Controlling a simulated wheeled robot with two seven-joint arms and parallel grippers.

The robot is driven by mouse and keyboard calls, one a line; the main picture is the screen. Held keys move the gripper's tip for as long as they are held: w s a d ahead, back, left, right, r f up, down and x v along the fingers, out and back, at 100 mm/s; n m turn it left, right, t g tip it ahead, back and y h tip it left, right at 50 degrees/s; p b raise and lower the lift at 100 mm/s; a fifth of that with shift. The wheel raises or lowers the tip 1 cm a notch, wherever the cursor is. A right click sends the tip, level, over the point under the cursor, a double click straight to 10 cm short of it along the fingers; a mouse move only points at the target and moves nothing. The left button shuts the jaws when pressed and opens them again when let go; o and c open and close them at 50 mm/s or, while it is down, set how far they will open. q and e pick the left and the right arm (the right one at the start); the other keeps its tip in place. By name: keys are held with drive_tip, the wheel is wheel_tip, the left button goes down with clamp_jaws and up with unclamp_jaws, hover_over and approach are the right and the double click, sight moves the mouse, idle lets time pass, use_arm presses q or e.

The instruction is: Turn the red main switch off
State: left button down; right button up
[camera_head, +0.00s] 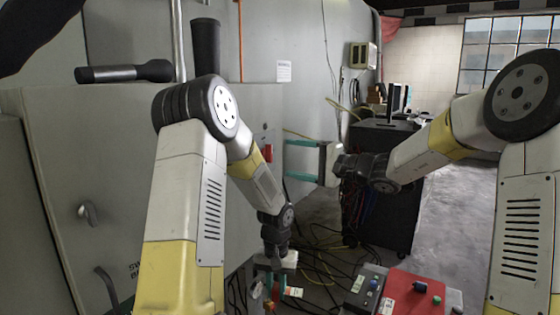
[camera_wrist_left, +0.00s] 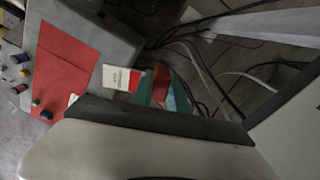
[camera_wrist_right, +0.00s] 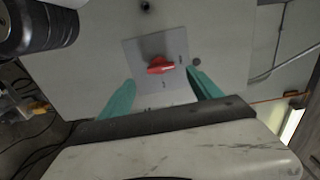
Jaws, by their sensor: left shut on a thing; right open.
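The red main switch (camera_head: 267,153) is on the large grey cabinet, left of my right gripper (camera_head: 286,160). In the right wrist view the red switch (camera_wrist_right: 160,65) sits on a light grey plate (camera_wrist_right: 133,52), its handle lying roughly across the picture. My right gripper (camera_wrist_right: 161,80) is open and empty; its teal fingers point at the plate, one on each side of the switch, with no visible contact. My left gripper (camera_head: 268,290) is low, shut on a small red object (camera_wrist_left: 160,84), partly hidden by the teal fingers. A white and red tag (camera_wrist_left: 120,78) shows beside it.
A grey box with a red panel (camera_head: 405,291) and several knobs stands at lower right. A dark cart (camera_head: 385,215) with cables is behind my right gripper. Loose cables lie on the floor (camera_head: 325,270). The cabinet door (camera_head: 60,170) fills the left side.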

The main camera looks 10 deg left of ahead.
drive_tip(key=shift+v, duration=2.3)
